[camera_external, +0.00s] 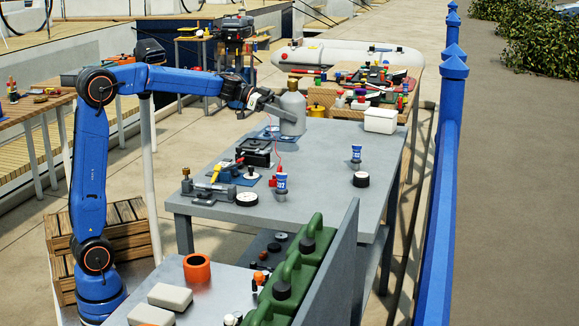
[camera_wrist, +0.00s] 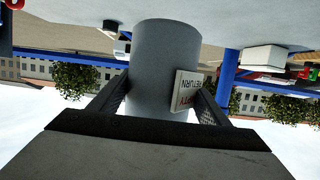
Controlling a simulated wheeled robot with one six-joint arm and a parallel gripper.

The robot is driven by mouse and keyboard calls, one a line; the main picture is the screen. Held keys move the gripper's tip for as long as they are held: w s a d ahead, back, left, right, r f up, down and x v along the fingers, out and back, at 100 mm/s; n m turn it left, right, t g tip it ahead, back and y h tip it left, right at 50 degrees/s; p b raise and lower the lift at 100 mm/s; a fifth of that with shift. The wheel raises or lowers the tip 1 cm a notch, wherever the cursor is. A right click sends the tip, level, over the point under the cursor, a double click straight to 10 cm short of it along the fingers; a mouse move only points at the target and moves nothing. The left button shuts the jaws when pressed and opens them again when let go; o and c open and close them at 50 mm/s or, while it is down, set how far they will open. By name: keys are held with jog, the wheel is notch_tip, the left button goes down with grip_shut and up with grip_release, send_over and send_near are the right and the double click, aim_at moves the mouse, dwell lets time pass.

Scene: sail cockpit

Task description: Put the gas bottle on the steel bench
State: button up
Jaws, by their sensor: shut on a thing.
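The gas bottle (camera_external: 292,112) is a grey cylinder with a tan top. My gripper (camera_external: 272,104) is shut on it from the left side and holds it roughly upright over the far left part of the grey steel bench (camera_external: 320,180). I cannot tell whether its bottom touches the bench or a blue mat (camera_external: 268,133) near it. In the wrist view the bottle (camera_wrist: 165,55) fills the space between the two fingers. A white tag with red and black lettering (camera_wrist: 187,90), partly reading "RETURN", shows on its side.
A black box (camera_external: 255,152), a vise-like tool (camera_external: 215,192), blue-and-white cups (camera_external: 281,182) and a black-rimmed disc (camera_external: 361,179) stand on the bench. A white box (camera_external: 380,121) is at its far right. Green jerrycans (camera_external: 290,275) stand in front. The bench's middle has clear room.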

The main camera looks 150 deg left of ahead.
aim_at(292, 133)
jog(key=shift+f, duration=3.85)
jog(key=shift+f, duration=0.15)
jog(key=o, duration=1.9)
jog(key=shift+o, duration=0.2)
jog(key=shift+o, duration=0.4)
jog(key=v, duration=1.2)
